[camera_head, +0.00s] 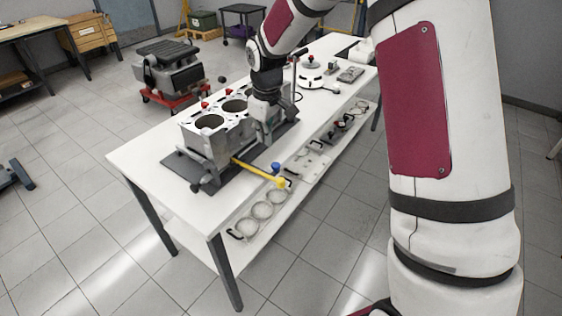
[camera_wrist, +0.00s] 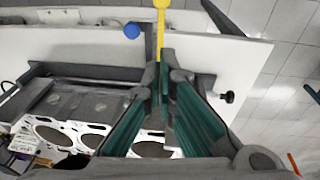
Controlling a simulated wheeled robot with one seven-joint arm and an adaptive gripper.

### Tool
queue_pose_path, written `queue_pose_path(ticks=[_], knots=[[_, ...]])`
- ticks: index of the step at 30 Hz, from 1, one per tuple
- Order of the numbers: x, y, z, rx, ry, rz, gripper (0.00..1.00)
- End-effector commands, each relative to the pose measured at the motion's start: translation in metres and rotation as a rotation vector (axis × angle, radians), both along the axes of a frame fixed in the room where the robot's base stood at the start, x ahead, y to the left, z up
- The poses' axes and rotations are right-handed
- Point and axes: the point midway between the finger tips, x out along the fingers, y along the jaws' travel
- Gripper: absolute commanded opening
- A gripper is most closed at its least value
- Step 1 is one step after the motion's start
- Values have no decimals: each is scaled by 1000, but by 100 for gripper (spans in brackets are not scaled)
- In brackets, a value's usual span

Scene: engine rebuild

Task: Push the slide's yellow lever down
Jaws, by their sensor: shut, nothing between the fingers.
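The slide's yellow lever (camera_head: 258,172) sticks out from the front side of the engine block's fixture, over the table edge, and ends in a yellow knob. In the wrist view the lever (camera_wrist: 161,28) runs from the top edge down to my fingertips, which hide its near part. My gripper (camera_wrist: 163,62) is shut with nothing between its fingers, its tips over the lever line; I cannot tell whether they touch it. In the head view my arm comes down beside the engine block (camera_head: 206,149), and the fingertips are not clear there.
A blue knob (camera_head: 276,168) stands beside the lever. The block sits on a dark plate on the white table (camera_head: 140,153). A lower shelf holds several rings (camera_head: 262,211) and tools. A black knob (camera_wrist: 227,97) shows right of my fingers. Floor in front is clear.

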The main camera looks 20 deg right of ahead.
Motion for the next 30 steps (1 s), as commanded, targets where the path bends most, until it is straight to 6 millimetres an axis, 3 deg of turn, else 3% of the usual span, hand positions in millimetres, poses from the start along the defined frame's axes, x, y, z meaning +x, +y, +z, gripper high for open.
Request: queue_pose_path(ticks=[23,30], knots=[[-2,5,-2,19,-10,44,0],[1,7,-27,20,-8,44,0]])
